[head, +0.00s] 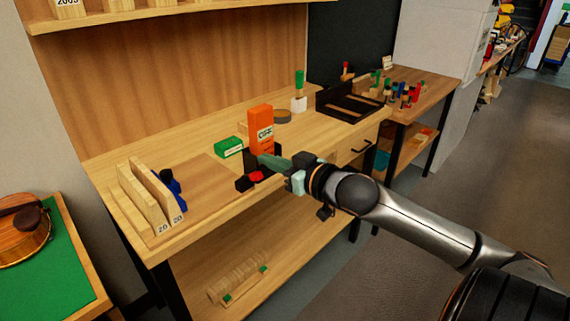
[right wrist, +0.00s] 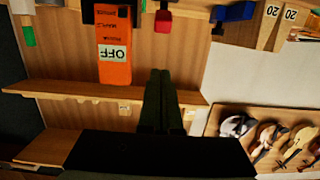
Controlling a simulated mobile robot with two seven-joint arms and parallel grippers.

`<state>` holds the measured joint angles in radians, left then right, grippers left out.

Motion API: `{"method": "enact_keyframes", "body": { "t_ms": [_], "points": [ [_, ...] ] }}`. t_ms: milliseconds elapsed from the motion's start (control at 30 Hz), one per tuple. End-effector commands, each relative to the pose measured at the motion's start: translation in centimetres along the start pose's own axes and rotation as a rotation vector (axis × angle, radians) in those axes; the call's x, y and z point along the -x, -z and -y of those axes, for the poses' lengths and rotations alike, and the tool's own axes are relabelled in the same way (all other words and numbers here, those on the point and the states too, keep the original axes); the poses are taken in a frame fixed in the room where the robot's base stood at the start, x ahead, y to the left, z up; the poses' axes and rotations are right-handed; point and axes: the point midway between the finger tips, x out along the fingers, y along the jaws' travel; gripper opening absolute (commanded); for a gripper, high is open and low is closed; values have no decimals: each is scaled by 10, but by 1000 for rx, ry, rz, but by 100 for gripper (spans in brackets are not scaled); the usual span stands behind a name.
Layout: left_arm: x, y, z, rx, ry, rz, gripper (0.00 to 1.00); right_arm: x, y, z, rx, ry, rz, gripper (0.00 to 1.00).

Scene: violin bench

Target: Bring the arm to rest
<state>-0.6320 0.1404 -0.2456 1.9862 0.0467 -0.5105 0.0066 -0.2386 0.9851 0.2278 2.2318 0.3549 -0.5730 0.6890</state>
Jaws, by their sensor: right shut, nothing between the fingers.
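My right arm reaches in from the right in the head view, and its gripper (head: 262,160) is over the front of the wooden workbench (head: 215,228). The gripper is shut and empty. In the right wrist view its two fingers (right wrist: 160,75) lie side by side, and the picture looks upside down. An orange box (head: 260,128) stands upright just behind the gripper in the head view; it also shows in the right wrist view (right wrist: 113,50), left of the fingers. A red and black object (head: 252,180) lies just in front of the fingertips. My left gripper is not in view.
A green box (head: 228,147) and a white bottle with a green top (head: 299,95) are on the bench. Wooden boards (head: 143,199) and a blue object (head: 173,182) stand at the left. A black tray (head: 350,105) is at the right end. Open floor (head: 480,170) lies right.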

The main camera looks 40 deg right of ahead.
Motion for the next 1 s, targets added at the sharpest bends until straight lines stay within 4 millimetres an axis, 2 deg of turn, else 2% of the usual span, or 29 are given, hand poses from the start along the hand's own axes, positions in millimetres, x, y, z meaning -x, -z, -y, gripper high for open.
{"method": "enact_keyframes", "body": {
  "t_ms": [200, 400, 833, 933, 1000],
  "points": [
    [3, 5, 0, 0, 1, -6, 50, 24, 0, 0, -1, 0, 2, 0],
    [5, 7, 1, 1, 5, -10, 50, 40, 2, 0, -1, 1, -1, 0],
    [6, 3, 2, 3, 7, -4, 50, 45, 0, -1, -1, -3, 3, 0],
    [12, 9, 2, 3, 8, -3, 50, 46, -17, -5, -12, -20, 38, 0],
    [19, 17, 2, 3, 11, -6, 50, 47, -43, -9, -21, -41, 89, 0]
  ]
}}
